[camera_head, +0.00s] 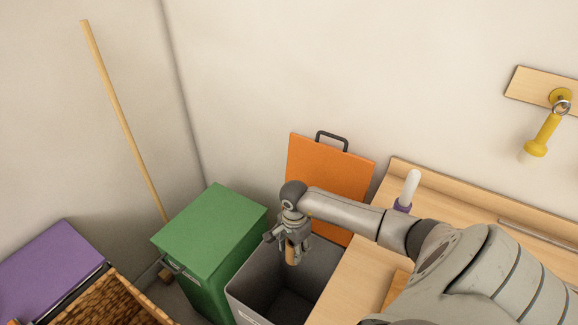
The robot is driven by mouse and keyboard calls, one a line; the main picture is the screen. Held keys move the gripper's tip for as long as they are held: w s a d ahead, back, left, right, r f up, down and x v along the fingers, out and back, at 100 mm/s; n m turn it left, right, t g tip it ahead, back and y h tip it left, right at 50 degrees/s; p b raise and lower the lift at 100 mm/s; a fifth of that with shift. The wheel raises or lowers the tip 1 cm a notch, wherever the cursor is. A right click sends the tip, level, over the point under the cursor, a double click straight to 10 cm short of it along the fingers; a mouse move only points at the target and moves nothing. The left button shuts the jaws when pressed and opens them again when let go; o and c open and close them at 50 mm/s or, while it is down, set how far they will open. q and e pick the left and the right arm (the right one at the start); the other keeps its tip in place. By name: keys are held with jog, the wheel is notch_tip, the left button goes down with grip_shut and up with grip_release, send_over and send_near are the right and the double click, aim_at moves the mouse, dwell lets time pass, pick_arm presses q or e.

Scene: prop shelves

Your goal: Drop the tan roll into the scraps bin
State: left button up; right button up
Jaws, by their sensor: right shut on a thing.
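My right arm reaches in from the right, and its gripper (290,257) hangs pointing down over the mouth of an open grey bin (252,285). The gripper is shut on a tan roll (291,254), of which only a small part shows between the fingers. The bin's orange lid (325,180) stands raised against the wall behind it. The inside of the bin looks dark, and a label on its front is too small to read. My left gripper is not in view.
A green bin (212,232) with its lid shut stands left of the grey bin. A wooden worktop (357,275) borders it on the right, with a white and purple upright object (409,188). A purple lid (50,268) and a wicker surface (112,302) lie at lower left.

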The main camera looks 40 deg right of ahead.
notch_tip(320, 180, down, 6)
jog(key=b, duration=0.4)
jog(key=o, duration=1.2)
notch_tip(320, 180, up, 12)
dwell(0.3)
